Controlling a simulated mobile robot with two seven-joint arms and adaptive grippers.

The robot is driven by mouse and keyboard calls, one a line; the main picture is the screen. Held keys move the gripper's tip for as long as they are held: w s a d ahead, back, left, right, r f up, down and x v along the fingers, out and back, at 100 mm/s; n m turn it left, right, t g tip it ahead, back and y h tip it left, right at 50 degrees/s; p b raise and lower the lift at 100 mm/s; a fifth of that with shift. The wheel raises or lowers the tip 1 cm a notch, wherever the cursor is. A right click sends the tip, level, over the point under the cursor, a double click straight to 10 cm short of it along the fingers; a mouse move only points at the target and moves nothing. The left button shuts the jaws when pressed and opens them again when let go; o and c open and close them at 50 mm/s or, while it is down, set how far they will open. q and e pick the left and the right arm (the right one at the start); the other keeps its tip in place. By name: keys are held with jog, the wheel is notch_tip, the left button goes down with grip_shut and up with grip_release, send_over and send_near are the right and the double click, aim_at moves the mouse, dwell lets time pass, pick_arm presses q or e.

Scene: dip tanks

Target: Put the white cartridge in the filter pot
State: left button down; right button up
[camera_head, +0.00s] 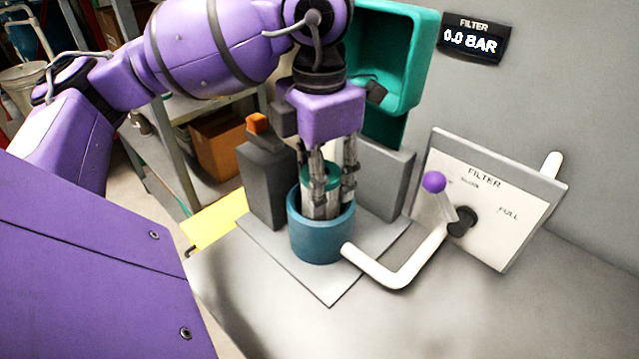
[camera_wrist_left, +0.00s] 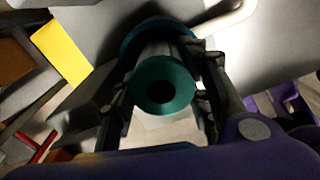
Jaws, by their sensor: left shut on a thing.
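The filter pot (camera_head: 321,238) is a blue, open-topped cylinder on a grey plate. A pale cartridge (camera_head: 318,208) with a green top stands upright, its lower part hidden inside the pot's rim. My left gripper (camera_head: 332,190) points down over the pot and is shut on the cartridge, one finger on each side. In the left wrist view the cartridge's green end with a dark central hole (camera_wrist_left: 163,86) lies between the fingers, with the blue pot rim (camera_wrist_left: 135,38) beyond it. Whether the cartridge touches the pot's bottom is hidden. My right gripper is not in view.
Dark grey blocks (camera_head: 265,185) flank the pot. A white pipe (camera_head: 395,275) leaves its right side. A filter panel (camera_head: 495,200) with a purple-knobbed lever (camera_head: 434,182) stands right. A teal bin (camera_head: 405,60) hangs behind; the display (camera_head: 470,40) reads 0.0 BAR. The front counter is clear.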

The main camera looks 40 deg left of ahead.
pick_arm(q)
jog(key=shift+f, duration=0.5)
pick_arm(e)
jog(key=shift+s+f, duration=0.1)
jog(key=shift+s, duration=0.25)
pick_arm(q)
jog(key=shift+f, duration=0.2)
jog(key=c, duration=1)
grip_release()
notch_tip(320, 180, up, 12)
jog(key=shift+r+p, duration=0.25)
jog(key=shift+p, duration=0.4)
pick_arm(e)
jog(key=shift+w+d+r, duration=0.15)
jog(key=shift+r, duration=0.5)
